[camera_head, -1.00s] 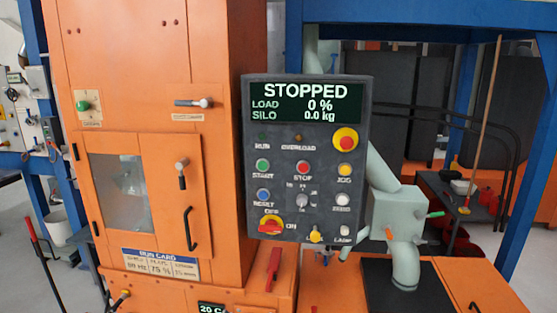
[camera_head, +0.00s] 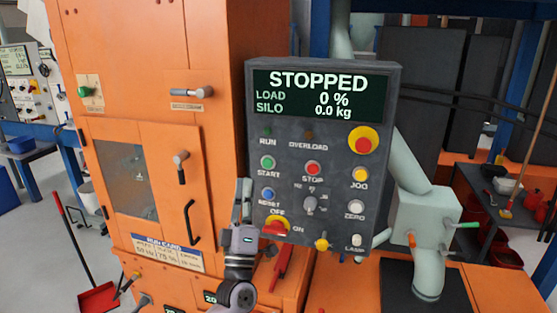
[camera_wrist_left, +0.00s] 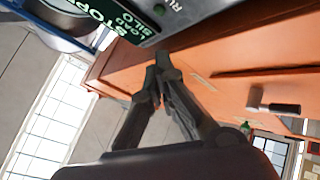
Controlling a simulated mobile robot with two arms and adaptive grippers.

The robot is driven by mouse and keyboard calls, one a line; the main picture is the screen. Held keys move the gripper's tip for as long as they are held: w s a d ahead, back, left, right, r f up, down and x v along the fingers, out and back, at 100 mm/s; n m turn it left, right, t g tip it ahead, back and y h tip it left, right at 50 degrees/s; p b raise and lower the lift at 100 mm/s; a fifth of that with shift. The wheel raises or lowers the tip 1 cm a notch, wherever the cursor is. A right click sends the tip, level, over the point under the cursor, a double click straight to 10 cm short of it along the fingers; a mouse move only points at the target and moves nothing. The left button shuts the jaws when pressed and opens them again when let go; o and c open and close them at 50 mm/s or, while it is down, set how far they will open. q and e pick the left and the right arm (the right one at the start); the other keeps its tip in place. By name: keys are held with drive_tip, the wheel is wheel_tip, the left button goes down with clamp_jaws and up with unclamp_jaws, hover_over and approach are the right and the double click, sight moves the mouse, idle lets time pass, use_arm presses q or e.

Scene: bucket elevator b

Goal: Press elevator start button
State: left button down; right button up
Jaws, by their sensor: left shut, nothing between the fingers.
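The green START button (camera_head: 268,162) is on the left of the dark control panel (camera_head: 325,228), below the unlit RUN lamp. The panel's display (camera_head: 318,95) reads STOPPED, load 0 %, silo 0.0 kg. My left gripper (camera_head: 241,192) is in front of the panel's lower left edge, below and left of the START button and apart from it. In the left wrist view its fingers (camera_wrist_left: 162,62) are together with nothing between them. A corner of the panel (camera_wrist_left: 178,16) shows at the top there; the START button is not in that view. My right gripper is not in view.
An orange cabinet (camera_head: 150,60) with a windowed door and protruding handles stands left of the panel. A red-and-yellow mushroom button (camera_head: 363,140), a red STOP button (camera_head: 313,168) and a blue RESET button (camera_head: 267,194) are near START. A grey-green pipe unit (camera_head: 425,215) stands right.

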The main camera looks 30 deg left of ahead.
sight(268, 163)
use_arm(q)
drive_tip(key=shift+s+r, duration=0.1)
drive_tip(key=shift+s, duration=0.1)
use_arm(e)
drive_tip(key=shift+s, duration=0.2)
use_arm(q)
drive_tip(key=shift+w+a+b, duration=0.35)
drive_tip(key=shift+w+b, duration=0.3)
drive_tip(key=shift+w, duration=0.8)
drive_tip(key=shift+w+a+b, duration=0.35)
drive_tip(key=shift+w+b, duration=0.35)
drive_tip(key=shift+w, duration=0.75)
drive_tip(key=shift+w+a+b, duration=0.35)
drive_tip(key=shift+w+b, duration=0.3)
drive_tip(key=shift+w, duration=0.8)
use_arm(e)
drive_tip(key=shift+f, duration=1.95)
use_arm(q)
drive_tip(key=shift+w+a, duration=0.1)
drive_tip(key=shift+w, duration=0.35)
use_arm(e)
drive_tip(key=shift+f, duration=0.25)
